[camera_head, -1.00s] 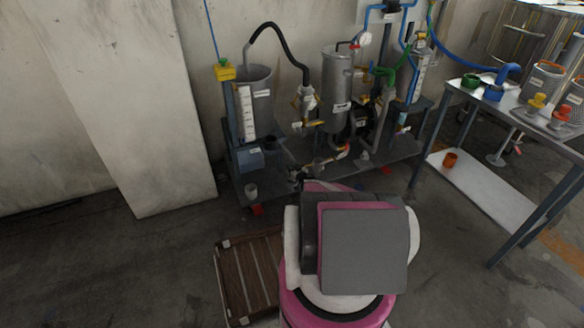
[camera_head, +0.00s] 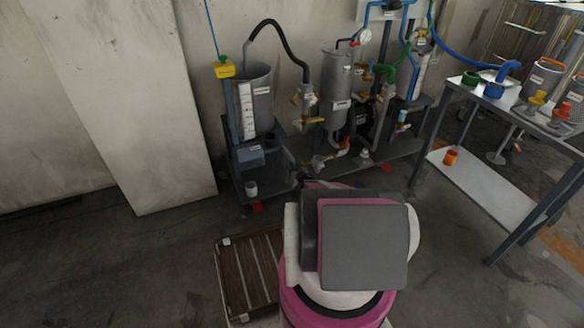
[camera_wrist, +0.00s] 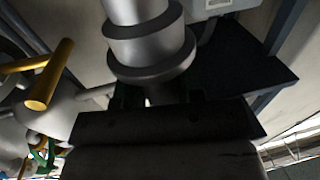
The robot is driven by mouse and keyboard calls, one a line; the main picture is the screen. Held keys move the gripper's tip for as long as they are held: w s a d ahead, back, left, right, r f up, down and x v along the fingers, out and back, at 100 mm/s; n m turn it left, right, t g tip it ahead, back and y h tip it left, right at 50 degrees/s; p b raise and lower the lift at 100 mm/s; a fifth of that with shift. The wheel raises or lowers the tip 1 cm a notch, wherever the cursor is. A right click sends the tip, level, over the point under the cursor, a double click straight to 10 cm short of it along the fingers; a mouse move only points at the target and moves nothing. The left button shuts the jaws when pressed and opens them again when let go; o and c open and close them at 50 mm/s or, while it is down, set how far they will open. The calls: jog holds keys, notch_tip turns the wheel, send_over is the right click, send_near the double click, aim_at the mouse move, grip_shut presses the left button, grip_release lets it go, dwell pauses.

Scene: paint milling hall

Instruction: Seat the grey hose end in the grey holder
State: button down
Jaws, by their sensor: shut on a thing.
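In the wrist view, my gripper (camera_wrist: 155,96) is shut on a grey stepped cylinder (camera_wrist: 150,45) with wide collars, which looks like the grey hose end. The jaws grip its narrow neck below the lowest collar. The cylinder's far end runs out of the top of the picture. In the head view my own arm hides the jaws and the held part; only a small dark piece shows beside the rig's front edge. I cannot pick out the grey holder for sure in either view.
The rig (camera_head: 385,148) carries grey tanks, hoses and valves along the wall. A yellow handle (camera_wrist: 50,75) is close on the left in the wrist view. A steel table (camera_head: 520,112) stands at right.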

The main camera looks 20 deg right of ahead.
jog(key=shift+f, duration=0.85)
dwell(0.3)
jog(key=shift+f, duration=0.15)
jog(key=shift+s+a+f, duration=0.1)
jog(key=shift+s, duration=0.1)
jog(key=c, duration=1.1)
grip_release()
jog(key=shift+f, duration=0.1)
jog(key=shift+c, duration=0.2)
jog(key=o, duration=0.6)
jog(key=shift+c, duration=0.2)
jog(key=shift+f, duration=0.1)
